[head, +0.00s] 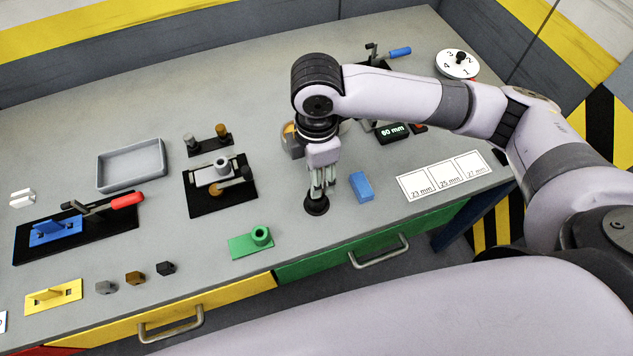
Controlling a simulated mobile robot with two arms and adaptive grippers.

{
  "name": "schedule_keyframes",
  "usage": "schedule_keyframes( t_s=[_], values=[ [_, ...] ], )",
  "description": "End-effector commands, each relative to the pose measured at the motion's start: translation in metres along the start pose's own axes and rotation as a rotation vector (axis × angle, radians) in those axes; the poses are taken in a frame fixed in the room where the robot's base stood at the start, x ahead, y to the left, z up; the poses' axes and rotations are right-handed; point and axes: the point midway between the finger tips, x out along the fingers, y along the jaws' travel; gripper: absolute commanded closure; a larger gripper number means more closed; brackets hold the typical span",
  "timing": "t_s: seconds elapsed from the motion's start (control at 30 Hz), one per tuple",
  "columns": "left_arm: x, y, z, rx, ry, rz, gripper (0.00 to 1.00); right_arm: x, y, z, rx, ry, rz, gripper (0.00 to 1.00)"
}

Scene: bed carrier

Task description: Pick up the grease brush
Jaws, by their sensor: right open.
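My right gripper (318,191) points down over the grey bench, near its front edge and left of a blue block. Its fingers are open around or just above a small black round object (316,206). The fingers hide the upper part of this object, and I cannot tell whether they touch it. No brush shape or bristles show clearly, so I cannot tell for certain whether this object is the grease brush. My left gripper is not in view.
The blue block (361,187) lies close right of the gripper. A green holder (251,243) stands to the left. A black fixture (205,203), a grey tray (103,183) and a red-handled clamp (126,200) are farther left. White size cards (418,185) lie right.

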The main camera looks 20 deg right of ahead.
Motion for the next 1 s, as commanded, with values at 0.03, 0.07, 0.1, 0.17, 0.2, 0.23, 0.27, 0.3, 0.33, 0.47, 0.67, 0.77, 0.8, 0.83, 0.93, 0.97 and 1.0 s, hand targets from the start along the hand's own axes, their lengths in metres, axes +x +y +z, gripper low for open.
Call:
schedule_keyframes(
  t_s=[0.03,0.07,0.1,0.17,0.2,0.23,0.27,0.3,0.33,0.47,0.67,0.77,0.8,0.83,0.93,0.97,1.0],
  values=[
    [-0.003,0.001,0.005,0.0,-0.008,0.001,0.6,0.006,0.0,0.001,0.002,-0.001,-0.003,0.59],
    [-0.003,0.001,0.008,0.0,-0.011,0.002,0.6,0.01,0.0,0.001,0.002,-0.002,-0.002,0.59],
    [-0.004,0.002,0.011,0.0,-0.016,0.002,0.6,0.014,0.0,0.0,0.001,0.0,-0.002,0.59],
    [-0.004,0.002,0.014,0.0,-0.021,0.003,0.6,0.018,0.0,0.0,0.0,-0.001,0.0,0.59],
    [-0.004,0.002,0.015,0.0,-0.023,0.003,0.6,0.019,0.001,0.0,0.0,-0.001,0.001,0.59],
    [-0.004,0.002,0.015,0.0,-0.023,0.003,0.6,0.02,0.001,0.0,0.0,-0.001,0.002,0.59],
    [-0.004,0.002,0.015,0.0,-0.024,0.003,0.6,0.02,0.001,0.0,-0.001,-0.001,0.002,0.59],
    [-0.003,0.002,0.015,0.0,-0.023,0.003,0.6,0.02,0.001,0.0,-0.001,0.0,0.002,0.59],
    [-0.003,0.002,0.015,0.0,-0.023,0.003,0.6,0.02,0.001,0.0,-0.001,0.0,0.002,0.59],
    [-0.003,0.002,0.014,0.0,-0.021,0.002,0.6,0.02,0.001,0.0,0.0,0.0,0.002,0.62],
    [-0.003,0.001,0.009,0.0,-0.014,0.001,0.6,0.019,0.001,0.0,0.0,0.0,0.002,0.75],
    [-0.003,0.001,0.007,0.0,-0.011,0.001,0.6,0.019,0.001,0.0,0.0,0.0,0.002,0.82],
    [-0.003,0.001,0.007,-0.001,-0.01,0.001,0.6,0.019,0.001,0.0,0.0,0.0,0.002,0.85],
    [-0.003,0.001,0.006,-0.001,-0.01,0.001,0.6,0.019,0.001,0.0,0.0,0.0,0.002,0.87],
    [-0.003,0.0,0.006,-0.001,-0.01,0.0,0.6,0.019,0.001,0.0,0.0,0.0,0.002,0.93],
    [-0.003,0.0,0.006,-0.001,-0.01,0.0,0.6,0.019,0.001,0.0,0.0,0.0,0.002,0.95],
    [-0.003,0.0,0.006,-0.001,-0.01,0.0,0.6,0.019,0.001,0.0,0.0,0.0,0.002,0.98]
  ],
)
